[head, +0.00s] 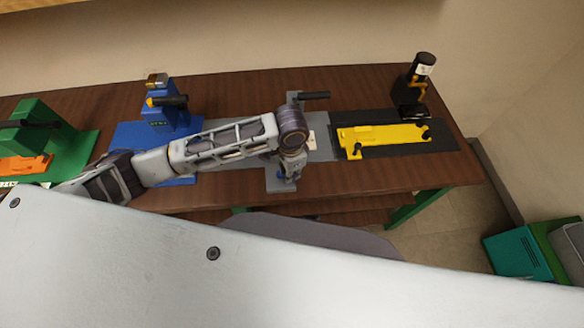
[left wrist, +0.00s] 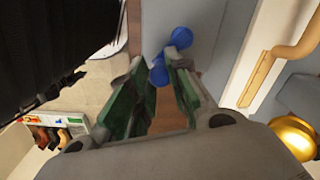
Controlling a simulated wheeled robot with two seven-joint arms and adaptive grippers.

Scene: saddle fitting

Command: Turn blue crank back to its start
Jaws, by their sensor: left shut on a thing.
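The blue crank (left wrist: 181,38) shows in the left wrist view as a rounded blue knob with a blue grip (left wrist: 160,72) below it. My left gripper (left wrist: 157,76) has its green-padded fingers shut on that grip. In the head view my left arm reaches in from the left, and the left gripper (head: 288,176) points down at the front part of a grey fixture (head: 322,146). The wrist hides most of the crank there, so I cannot tell its angle. My right gripper is not in view.
A blue fixture (head: 157,130) with a black handle stands left of the grey one. A yellow clamp piece (head: 385,138) lies on a black plate to the right, with a black device (head: 420,78) behind. A green fixture (head: 42,125) stands far left. The table's front right is clear.

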